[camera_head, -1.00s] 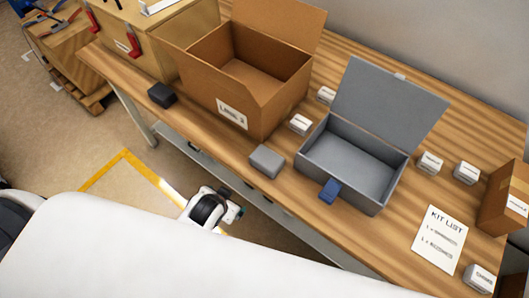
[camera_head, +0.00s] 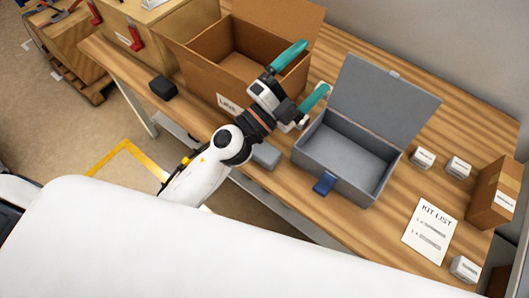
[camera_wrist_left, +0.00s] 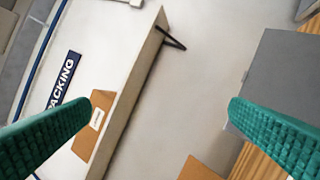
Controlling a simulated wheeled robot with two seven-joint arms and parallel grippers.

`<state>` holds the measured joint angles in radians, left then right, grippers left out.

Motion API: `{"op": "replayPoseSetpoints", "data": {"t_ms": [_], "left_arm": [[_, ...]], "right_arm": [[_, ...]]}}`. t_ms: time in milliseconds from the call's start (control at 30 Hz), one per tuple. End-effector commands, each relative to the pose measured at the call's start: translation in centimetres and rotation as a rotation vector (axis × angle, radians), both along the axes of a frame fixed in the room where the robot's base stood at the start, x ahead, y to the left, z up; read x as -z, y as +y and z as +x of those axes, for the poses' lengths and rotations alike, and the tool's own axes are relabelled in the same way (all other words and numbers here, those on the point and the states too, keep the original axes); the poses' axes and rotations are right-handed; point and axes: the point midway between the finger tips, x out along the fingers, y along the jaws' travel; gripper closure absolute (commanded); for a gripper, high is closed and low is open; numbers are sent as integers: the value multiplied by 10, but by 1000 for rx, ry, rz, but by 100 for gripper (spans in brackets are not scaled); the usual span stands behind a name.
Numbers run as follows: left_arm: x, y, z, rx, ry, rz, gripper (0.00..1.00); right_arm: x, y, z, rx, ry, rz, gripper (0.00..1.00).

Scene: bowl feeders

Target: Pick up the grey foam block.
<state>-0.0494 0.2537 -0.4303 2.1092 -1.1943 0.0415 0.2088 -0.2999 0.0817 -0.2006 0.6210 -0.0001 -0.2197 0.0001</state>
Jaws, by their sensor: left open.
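The grey foam block (camera_head: 265,156) lies on the wooden table near its front edge, between the cardboard box and the grey lidded box. My left forearm partly covers it in the head view. My left gripper (camera_head: 315,66) is open and empty, its two teal fingers spread wide above the table, beyond the block and over the gap between the two boxes. In the left wrist view the open fingers (camera_wrist_left: 165,106) have nothing between them, and the foam block does not show. My right gripper is not in view.
An open cardboard box (camera_head: 200,62) stands behind the arm. A grey box (camera_head: 345,187) with raised lid and blue latch stands right of the block. A black block (camera_head: 163,88) is at left. Small white boxes (camera_head: 458,167), a kit list (camera_head: 430,230) and a brown carton (camera_head: 492,190) are at right.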

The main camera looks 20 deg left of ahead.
Motion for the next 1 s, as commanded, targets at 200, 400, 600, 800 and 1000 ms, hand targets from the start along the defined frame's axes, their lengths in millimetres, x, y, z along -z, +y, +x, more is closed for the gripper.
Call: {"op": "replayPoseSetpoints", "data": {"t_ms": [200, 400, 600, 800, 1000], "left_arm": [[60, -97, -37, 501, -267, 639, 0], [177, -74, -44, 871, -203, 1317, 0], [233, 13, -25, 1034, 62, 1827, 0], [239, 68, -15, 1064, 270, 2061, 0], [250, 79, -14, 1070, 323, 2102, 0]], "right_arm": [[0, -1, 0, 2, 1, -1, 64], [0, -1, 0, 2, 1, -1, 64], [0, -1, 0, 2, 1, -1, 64], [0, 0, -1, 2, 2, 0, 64], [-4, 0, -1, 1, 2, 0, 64]]}}
